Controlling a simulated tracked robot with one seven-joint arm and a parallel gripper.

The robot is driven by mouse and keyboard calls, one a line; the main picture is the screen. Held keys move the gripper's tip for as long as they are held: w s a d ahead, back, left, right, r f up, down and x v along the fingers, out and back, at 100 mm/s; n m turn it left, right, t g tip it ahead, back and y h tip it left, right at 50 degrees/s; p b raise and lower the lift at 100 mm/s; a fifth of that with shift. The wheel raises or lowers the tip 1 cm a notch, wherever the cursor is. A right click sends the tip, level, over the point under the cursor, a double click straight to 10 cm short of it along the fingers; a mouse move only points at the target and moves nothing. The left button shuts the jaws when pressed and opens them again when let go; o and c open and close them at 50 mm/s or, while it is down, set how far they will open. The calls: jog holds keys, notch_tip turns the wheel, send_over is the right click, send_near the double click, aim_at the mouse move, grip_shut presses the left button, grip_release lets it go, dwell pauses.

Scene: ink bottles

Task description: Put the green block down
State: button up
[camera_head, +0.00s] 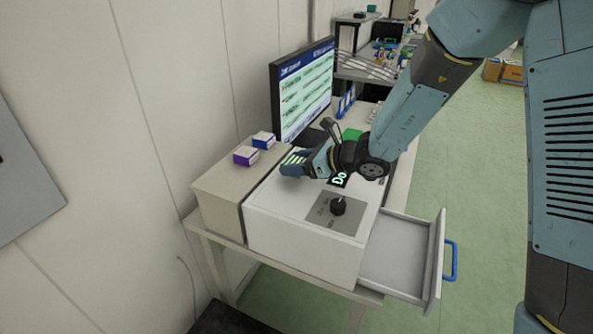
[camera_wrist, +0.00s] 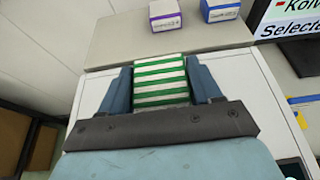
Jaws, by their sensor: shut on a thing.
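The green block (camera_wrist: 160,77), with green and white stripes, sits between the two blue fingers of my gripper (camera_wrist: 160,88) in the wrist view. The gripper is shut on it. In the head view my gripper (camera_head: 295,167) is above the white machine top (camera_head: 272,201), near its left edge, and a striped bit of the block shows at the fingers. I cannot tell whether the block touches the top. Its lower part is hidden by the gripper.
A purple box (camera_head: 246,156) and a blue box (camera_head: 263,140) stand on the beige cabinet (camera_head: 215,190) to the left. A monitor (camera_head: 303,90) stands behind. A black knob (camera_head: 338,206) is on the machine's front right. An open drawer (camera_head: 400,262) sticks out to the right.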

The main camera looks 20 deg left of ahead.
jog(key=shift+f, duration=1.2)
jog(key=o, duration=1.2)
jog(key=shift+d, duration=0.15)
jog(key=v, duration=1.2)
jog(key=shift+r, duration=0.15)
